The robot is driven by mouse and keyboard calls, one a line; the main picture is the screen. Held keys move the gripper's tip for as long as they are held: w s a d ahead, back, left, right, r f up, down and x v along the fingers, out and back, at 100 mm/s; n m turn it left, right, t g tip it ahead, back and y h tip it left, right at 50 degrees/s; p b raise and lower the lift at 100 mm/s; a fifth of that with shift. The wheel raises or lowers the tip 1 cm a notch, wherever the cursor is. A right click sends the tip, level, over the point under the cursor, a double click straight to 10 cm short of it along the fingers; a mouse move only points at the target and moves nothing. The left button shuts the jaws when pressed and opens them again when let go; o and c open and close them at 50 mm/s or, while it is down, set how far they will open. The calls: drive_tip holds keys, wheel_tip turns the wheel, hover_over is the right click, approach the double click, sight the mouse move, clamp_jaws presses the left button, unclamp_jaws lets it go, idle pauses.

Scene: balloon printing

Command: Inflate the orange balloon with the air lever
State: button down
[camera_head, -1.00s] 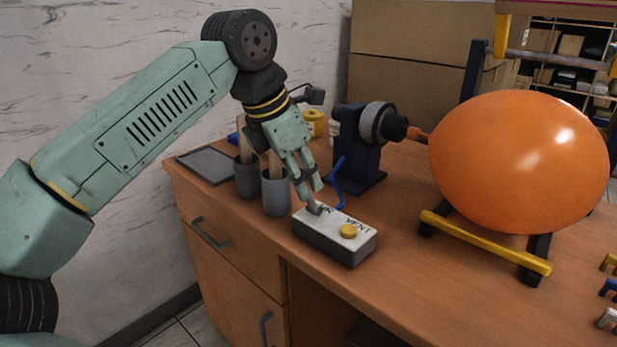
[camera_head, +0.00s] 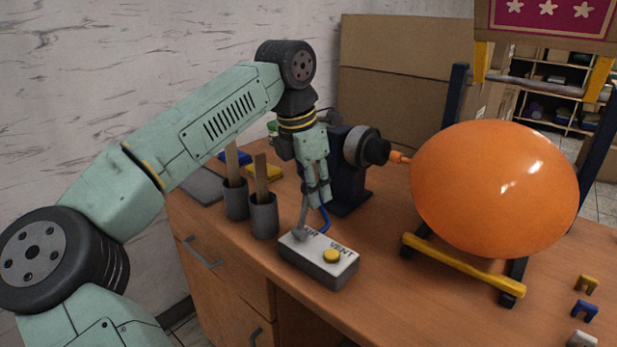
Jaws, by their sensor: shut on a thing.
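The orange balloon (camera_head: 494,188) is large and round, its neck on the nozzle (camera_head: 398,158) of the dark blue air pump (camera_head: 350,165). A grey air lever (camera_head: 303,215) rises from the box's left end. My gripper (camera_head: 316,198) points down above that end and is shut on the lever's upper part. The fingers partly hide the lever's top.
Two grey cups (camera_head: 264,216) with wooden sticks stand left of the box, close to my gripper. A yellow bar (camera_head: 463,265) of the balloon's stand runs below the balloon. Small coloured clips (camera_head: 586,310) lie at the right. Bare desk lies between box and stand.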

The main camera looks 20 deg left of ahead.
drive_tip(key=shift+w+f+g+p, duration=0.2)
drive_tip(key=shift+w+g+p, duration=0.1)
drive_tip(key=shift+p, duration=0.1)
drive_tip(key=shift+f, duration=0.25)
idle(0.3)
drive_tip(key=c, duration=1.6)
unclamp_jaws()
drive_tip(key=shift+a, duration=0.1)
drive_tip(key=shift+o, duration=1.4)
drive_tip(key=shift+r, duration=0.1)
drive_tip(key=shift+w, duration=0.1)
drive_tip(key=r, duration=0.4)
drive_tip(key=s+r, duration=0.1)
drive_tip(key=r, duration=0.7)
drive_tip(key=shift+s+a, duration=0.2)
drive_tip(key=shift+a, duration=0.15)
